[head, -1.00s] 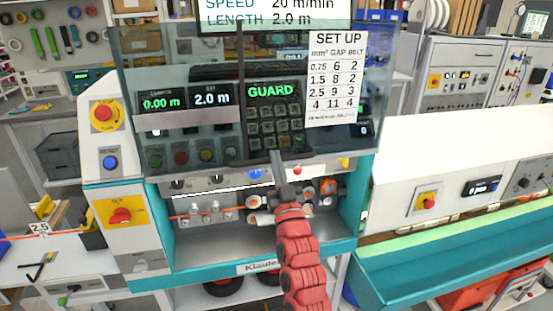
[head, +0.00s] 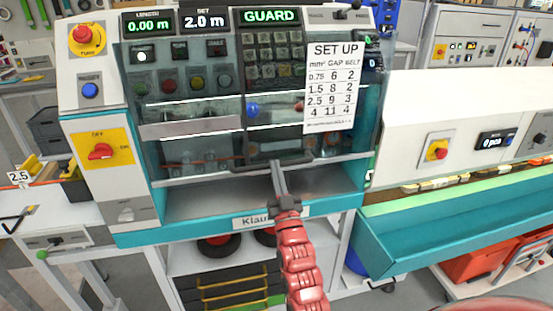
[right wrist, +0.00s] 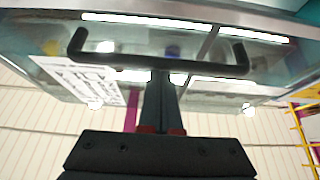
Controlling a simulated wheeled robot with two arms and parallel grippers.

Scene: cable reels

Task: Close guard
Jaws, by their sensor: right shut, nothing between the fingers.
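The clear guard (head: 200,128) hangs over the front of the teal and white machine, with its lower edge near the front ledge. The rollers behind it show dimly through it. Its dark bar handle (head: 240,165) is at the bottom middle; in the right wrist view the handle (right wrist: 100,52) crosses just in front of my fingertips. My right gripper (head: 276,166) is shut and empty, its tips at the handle; I cannot tell whether they press on it. In the right wrist view the gripper (right wrist: 163,78) points up at the bar. My left gripper is out of view.
A set-up sheet (head: 334,88) is fixed on the guard. The display (head: 269,16) reads GUARD. A red selector switch (head: 101,151) and a red stop button (head: 87,38) are at the left. A teal trough (head: 450,235) stands at the right.

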